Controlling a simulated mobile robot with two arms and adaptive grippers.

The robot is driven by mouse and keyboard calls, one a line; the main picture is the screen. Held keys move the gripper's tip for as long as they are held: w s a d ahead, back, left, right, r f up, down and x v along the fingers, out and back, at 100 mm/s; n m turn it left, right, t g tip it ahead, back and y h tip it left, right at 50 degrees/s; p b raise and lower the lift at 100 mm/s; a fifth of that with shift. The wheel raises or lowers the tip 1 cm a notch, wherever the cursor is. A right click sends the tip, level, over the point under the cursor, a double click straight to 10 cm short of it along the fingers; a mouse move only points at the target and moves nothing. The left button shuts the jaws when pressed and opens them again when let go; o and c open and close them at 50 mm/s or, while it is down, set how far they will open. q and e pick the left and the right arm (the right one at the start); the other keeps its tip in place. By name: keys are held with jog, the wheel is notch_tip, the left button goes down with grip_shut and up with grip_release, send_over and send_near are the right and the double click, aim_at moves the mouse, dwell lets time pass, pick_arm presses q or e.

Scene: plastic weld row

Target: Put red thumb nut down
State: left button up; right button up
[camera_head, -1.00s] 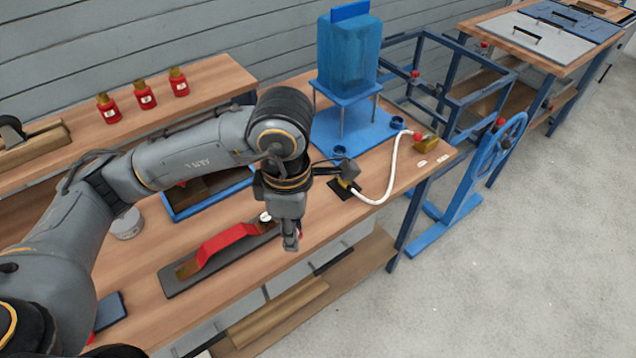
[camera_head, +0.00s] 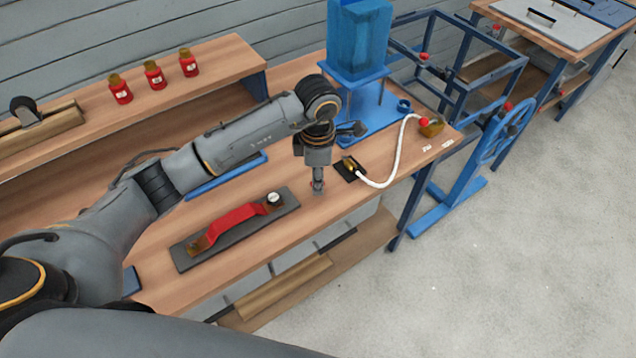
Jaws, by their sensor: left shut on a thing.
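My left gripper (camera_head: 318,186) points straight down over the right part of the wooden bench (camera_head: 220,290), close to the bench top near its front edge. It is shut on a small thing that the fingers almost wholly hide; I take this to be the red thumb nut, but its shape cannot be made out. I cannot tell whether it touches the bench. My right gripper is not in view.
A dark plate with a red curved part (camera_head: 240,219) and a silver knob (camera_head: 273,199) lies left of the gripper. A small black pad (camera_head: 349,174) with a white hose (camera_head: 395,160) lies to the right. A blue stand (camera_head: 372,122) is behind. Several red bottles stand on the shelf.

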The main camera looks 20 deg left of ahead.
pick_arm(q)
jog(key=f+p, duration=0.1)
jog(key=f, duration=0.2)
jog(key=shift+w+f, duration=0.1)
jog(key=shift+w, duration=0.1)
jog(key=shift+f, duration=0.2)
jog(key=shift+f, duration=0.1)
jog(key=shift+f, duration=0.15)
jog(key=o, duration=1.1)
jog(key=shift+c, duration=0.2)
